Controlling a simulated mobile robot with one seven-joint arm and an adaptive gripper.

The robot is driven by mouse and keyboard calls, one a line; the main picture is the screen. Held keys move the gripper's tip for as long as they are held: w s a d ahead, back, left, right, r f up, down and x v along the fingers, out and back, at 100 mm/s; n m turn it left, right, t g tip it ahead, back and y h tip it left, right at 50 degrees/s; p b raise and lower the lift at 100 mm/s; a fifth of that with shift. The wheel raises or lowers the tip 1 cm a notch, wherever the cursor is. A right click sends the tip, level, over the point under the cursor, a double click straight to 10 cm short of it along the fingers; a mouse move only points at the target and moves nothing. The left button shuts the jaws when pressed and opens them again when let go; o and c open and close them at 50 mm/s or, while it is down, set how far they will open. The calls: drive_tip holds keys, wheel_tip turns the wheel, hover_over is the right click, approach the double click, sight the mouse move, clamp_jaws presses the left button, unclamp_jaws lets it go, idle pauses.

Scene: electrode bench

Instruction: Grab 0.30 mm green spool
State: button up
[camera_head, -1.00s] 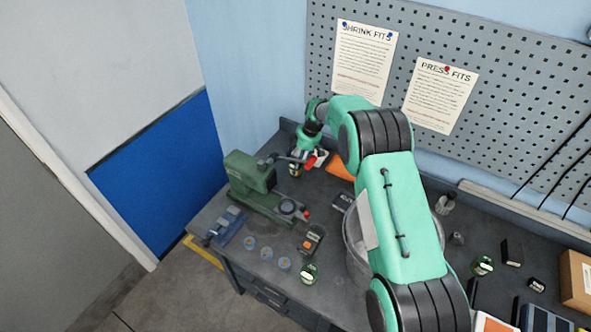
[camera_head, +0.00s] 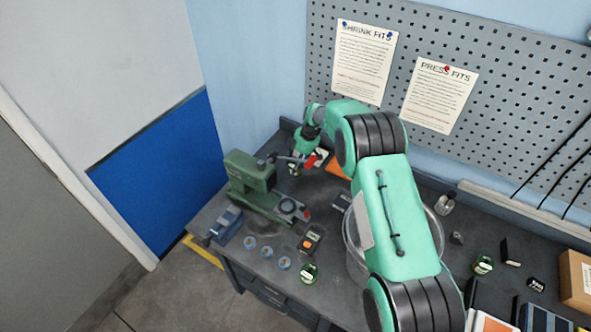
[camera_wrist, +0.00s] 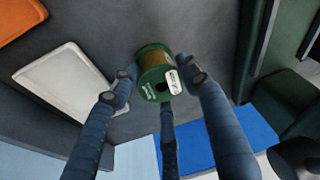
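A green-rimmed spool (camera_wrist: 155,74) with brownish wire and a white label shows in the wrist view; the label text is too small to read. My gripper (camera_wrist: 160,78) has its fingertips around this spool, one at each side and a third at its lower edge. The fingertips look very close to the rim; whether they press on it is unclear. In the head view my gripper (camera_head: 300,163) is at the back of the bench, beside the green machine. Other green spools lie at the bench front (camera_head: 310,273) and at the right (camera_head: 483,264).
The green machine (camera_head: 250,185) stands just left of my gripper. A pale tray (camera_wrist: 64,82) and an orange item (camera_wrist: 18,16) lie close by. A round grey container (camera_head: 352,248) is partly hidden by my arm. Several small blue-grey spools (camera_head: 267,252) lie at the front.

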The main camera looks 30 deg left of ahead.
clamp_jaws()
drive_tip(key=shift+r, duration=0.2)
drive_tip(key=shift+r+b, duration=0.3)
drive_tip(key=shift+r, duration=4.6)
